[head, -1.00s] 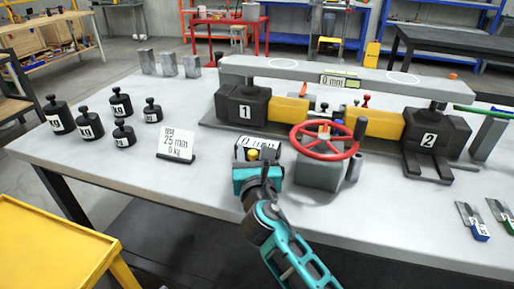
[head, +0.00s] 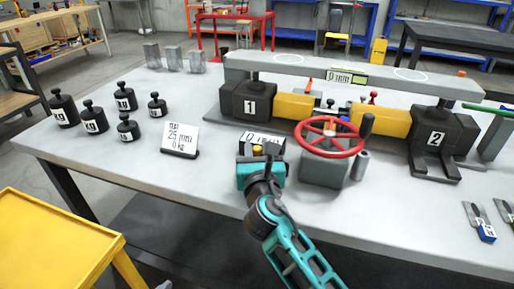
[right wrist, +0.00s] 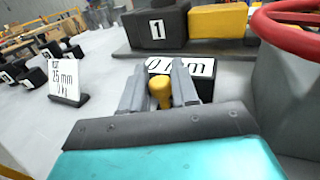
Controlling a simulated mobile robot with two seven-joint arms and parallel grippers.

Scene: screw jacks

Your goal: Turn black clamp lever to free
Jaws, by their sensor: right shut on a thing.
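The right gripper (head: 257,155) is at the front of the bench, left of the red handwheel. Its two grey fingers (right wrist: 159,90) stand on either side of a yellow knob (right wrist: 162,92) and are shut on it, in front of a small readout box (right wrist: 181,67). The left gripper is not in view.
Behind are black jacks 1 (head: 248,99) and 2 (head: 437,138) under a grey beam (head: 300,64). Black weights (head: 95,118) and a card (head: 180,138) stand left.

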